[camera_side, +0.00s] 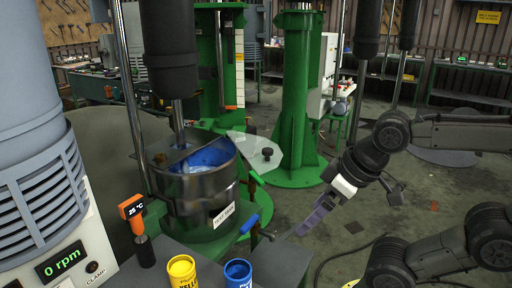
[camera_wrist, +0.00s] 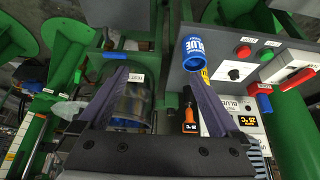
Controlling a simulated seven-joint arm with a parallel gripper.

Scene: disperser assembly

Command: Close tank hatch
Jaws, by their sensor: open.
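The steel tank (camera_side: 210,200) stands left of centre in the side view. Its top is partly open and shows blue contents (camera_side: 205,160). The hatch (camera_side: 262,152), a pale grey plate with a black knob, is swung open to the right of the tank rim. My gripper (camera_side: 300,228) is open and empty, to the right of the tank and below the hatch, apart from both. In the wrist view my gripper (camera_wrist: 156,80) has its two dark purple fingers spread, with the tank (camera_wrist: 133,108) seen between them, farther off.
A yellow can (camera_side: 183,272) and a blue can (camera_side: 238,272) stand in front of the tank. An orange thermometer (camera_side: 131,208) reading 25 °C is at its left. A blue-handled lever (camera_side: 249,223) sticks out at the tank's lower right. A mixer shaft (camera_side: 178,122) enters from above.

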